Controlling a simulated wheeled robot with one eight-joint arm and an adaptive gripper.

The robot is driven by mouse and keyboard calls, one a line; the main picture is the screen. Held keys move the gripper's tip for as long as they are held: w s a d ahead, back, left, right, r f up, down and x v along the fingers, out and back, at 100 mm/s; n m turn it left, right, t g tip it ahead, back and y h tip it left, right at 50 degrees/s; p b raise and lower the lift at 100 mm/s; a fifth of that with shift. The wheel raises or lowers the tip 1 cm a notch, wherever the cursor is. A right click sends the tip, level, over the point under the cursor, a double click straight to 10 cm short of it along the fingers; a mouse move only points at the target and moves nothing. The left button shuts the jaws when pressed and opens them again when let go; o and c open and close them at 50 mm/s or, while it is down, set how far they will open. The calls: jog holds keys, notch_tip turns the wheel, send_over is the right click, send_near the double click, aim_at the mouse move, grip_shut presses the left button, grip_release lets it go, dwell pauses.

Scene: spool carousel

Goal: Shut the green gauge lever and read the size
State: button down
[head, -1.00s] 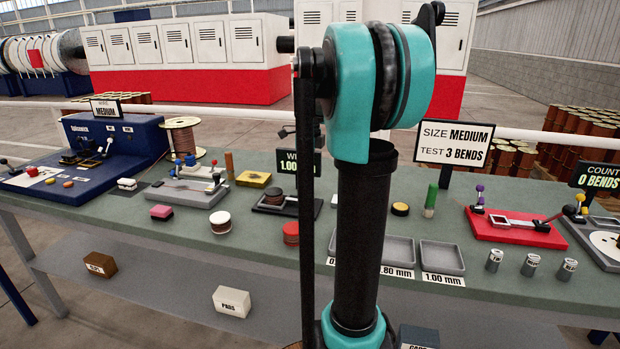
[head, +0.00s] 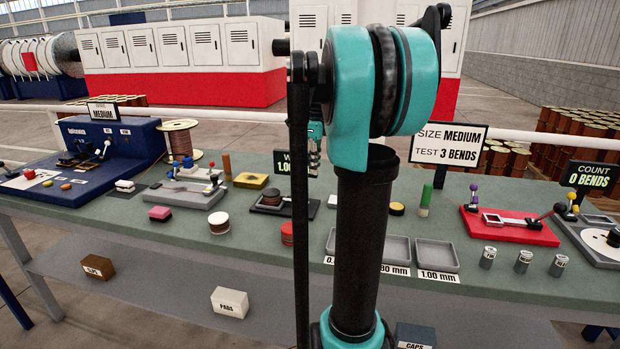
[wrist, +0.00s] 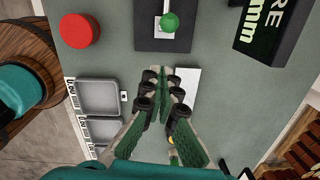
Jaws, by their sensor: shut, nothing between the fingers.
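In the wrist view, the round green knob (wrist: 170,22) of the gauge lever sits over a dark base plate (wrist: 150,42), with a pale strip behind it. Whether the lever is open or shut I cannot tell. My gripper (wrist: 163,73) is shut and empty, its fingertips apart from the knob and below it in the picture. The size display (wrist: 268,30) stands at the upper right, with "RE" and "mm" visible.
A red round piece (wrist: 79,30) lies left of the gauge. Grey trays (wrist: 98,97) line the bench edge, and a white plate (wrist: 187,88) lies beside my fingers. In the head view, a sign (head: 447,146) reads "SIZE MEDIUM, TEST 3 BENDS". A red bender (head: 510,228) stands at right.

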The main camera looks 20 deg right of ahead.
notch_tip(320, 180, up, 7)
jog(key=shift+a+f, duration=0.15)
jog(key=shift+f, duration=0.05)
jog(key=shift+s, duration=0.1)
dwell(0.4)
